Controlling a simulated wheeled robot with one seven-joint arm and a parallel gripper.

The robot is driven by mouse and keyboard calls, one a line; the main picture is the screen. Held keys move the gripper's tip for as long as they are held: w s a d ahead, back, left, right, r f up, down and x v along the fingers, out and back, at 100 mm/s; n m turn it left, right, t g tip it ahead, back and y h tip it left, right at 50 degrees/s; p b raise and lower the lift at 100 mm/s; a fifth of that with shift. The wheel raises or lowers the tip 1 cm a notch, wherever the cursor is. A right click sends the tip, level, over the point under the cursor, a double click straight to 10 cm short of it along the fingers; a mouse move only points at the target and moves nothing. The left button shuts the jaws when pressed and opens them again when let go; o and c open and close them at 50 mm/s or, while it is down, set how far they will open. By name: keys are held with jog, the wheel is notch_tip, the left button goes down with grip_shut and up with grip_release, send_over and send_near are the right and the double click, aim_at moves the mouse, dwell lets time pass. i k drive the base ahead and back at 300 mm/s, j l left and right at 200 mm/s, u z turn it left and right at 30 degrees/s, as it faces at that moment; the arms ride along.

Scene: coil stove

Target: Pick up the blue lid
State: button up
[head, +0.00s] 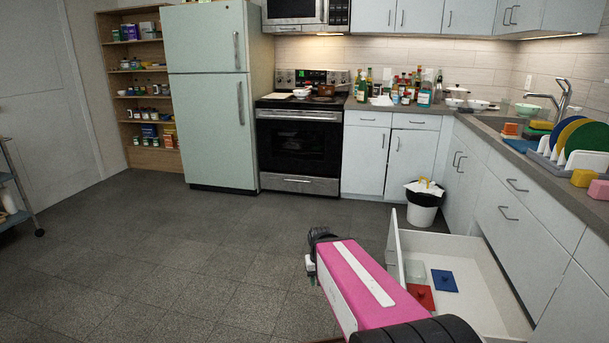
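The blue lid (444,281) is a flat square piece with a small knob-like spot on top. It lies on the bottom of the open white drawer (488,272) at the lower right. Nothing covers it in this view. My pink arm reaches up from the bottom edge, left of the drawer. No gripper fingers can be made out, so I cannot see how my gripper stands to the lid.
A red lid (426,301) and a pale, clear-looking lid (414,270) lie beside the blue one. A white bin (423,207) stands behind the drawer. The grey floor (190,265) to the left is clear.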

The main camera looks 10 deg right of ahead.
aim_at(443, 280)
jog(key=i, duration=1.95)
jog(key=i+z, duration=0.1)
jog(key=i, duration=0.45)
jog(key=i+j+z, duration=0.1)
jog(key=i, duration=0.4)
jog(key=i+j+z, duration=0.1)
jog(key=i, duration=0.45)
jog(key=z, duration=3.45)
jog(key=k+j, duration=0.05)
